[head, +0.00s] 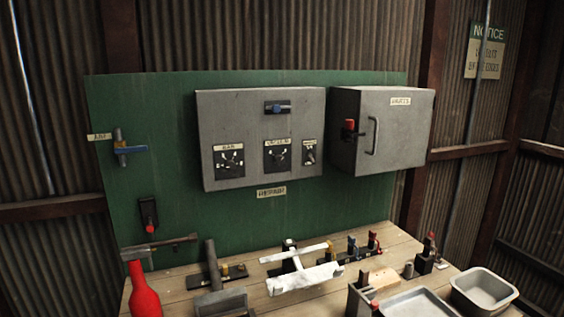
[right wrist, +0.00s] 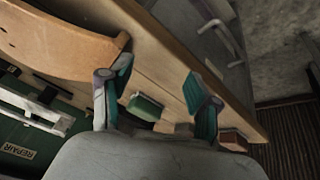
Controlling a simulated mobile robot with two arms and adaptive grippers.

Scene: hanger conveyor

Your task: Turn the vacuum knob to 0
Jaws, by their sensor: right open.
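A grey control box (head: 262,105) is mounted on the green board. It carries a left dial (head: 230,161) and a middle dial (head: 277,156), each black with a label above. The middle label seems to read vacuum, but it is blurred. I cannot read which number either dial points at. My right gripper (right wrist: 158,72) is open and empty in the right wrist view, away from the box, above a wooden surface. My left gripper is not in view.
A grey cabinet (head: 408,140) with a handle stands right of the box. The workbench (head: 258,292) below holds a red bottle (head: 145,291), a white-topped tool (head: 303,279), several small fixtures, and a metal tray (head: 483,290). The space before the box is clear.

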